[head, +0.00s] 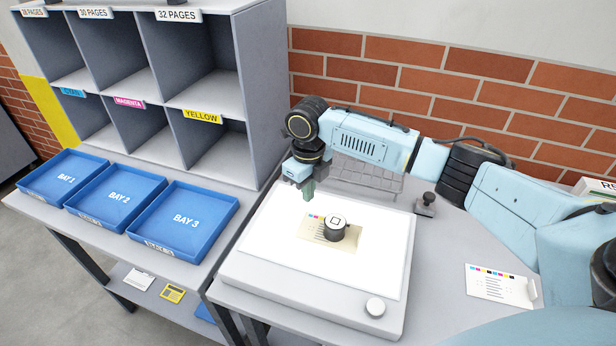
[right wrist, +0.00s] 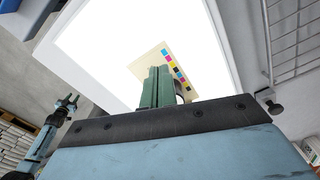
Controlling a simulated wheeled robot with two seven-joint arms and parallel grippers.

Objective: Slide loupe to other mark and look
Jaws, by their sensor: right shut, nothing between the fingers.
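The loupe (head: 335,228), a short black cylinder with a white top bearing a square mark, stands upright on a cream printed sheet (head: 318,237). The sheet lies on the lit white light table (head: 275,255). My right gripper (head: 308,194) is shut and empty above the back left part of the light table, left of and behind the loupe, apart from it. In the right wrist view, its green fingers (right wrist: 156,90) are together over the sheet, whose row of colour patches (right wrist: 177,70) shows. The loupe is mostly hidden behind the fingers there. My left gripper is not in the head view.
Blue trays marked BAY 1 (head: 64,177), BAY 2 (head: 117,199) and BAY 3 (head: 184,220) stand left of the light table. A grey pigeonhole shelf (head: 262,100) rises behind. A wire rack (head: 368,178), a small black-knobbed stamp (head: 427,204) and a colour-bar card (head: 497,287) lie around the right side.

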